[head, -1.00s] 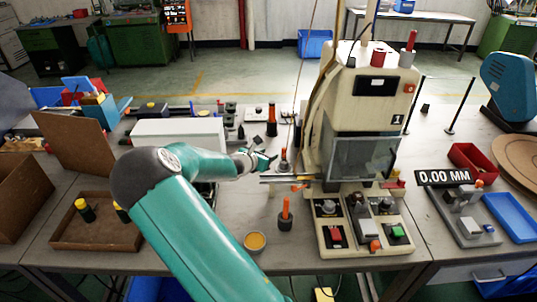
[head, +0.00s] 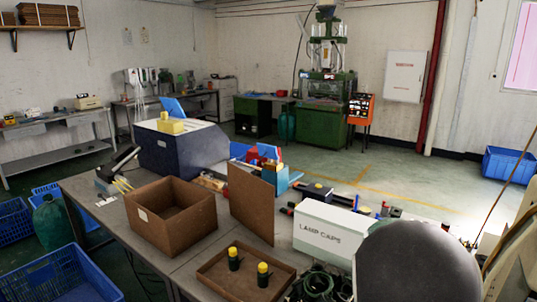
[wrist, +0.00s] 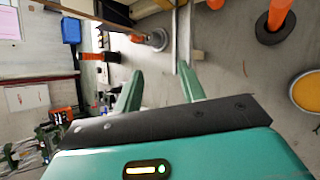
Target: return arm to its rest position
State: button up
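My gripper (wrist: 160,72) shows in the wrist view with its two green fingers apart and nothing between the tips. A small grey round-based piece with an orange part (wrist: 155,40) lies beyond the fingertips, apart from them. In the head view only a rounded dark joint of my arm shows at the lower right; the gripper is outside that view.
A lamp caps box (head: 325,232), a brown tray (head: 222,285) with two yellow-topped pieces and an open brown box (head: 140,218) stand on the bench. The wrist view shows a yellow-filled dish (wrist: 310,93) and an orange-and-black piece (wrist: 277,18).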

jog(key=s+a+r+m+t+y, duration=0.1)
jog(key=s+a+r+m+y, duration=0.2)
jog(key=s+a, duration=0.3)
jog(key=s+a+r+m+t+y, duration=0.1)
jog(key=s+a+r+m+y, duration=0.2)
jog(key=a, duration=1)
jog(key=s+a+r+m+t+y, duration=0.1)
jog(key=s+a+r+m+y, duration=0.2)
jog(key=s+a+r, duration=0.5)
jog(key=s+a+m, duration=0.1)
jog(key=s+a, duration=0.1)
jog(key=s, duration=0.1)
jog(key=shift+s+m, duration=0.2)
jog(key=shift+m, duration=0.1)
jog(key=shift+r, duration=0.1)
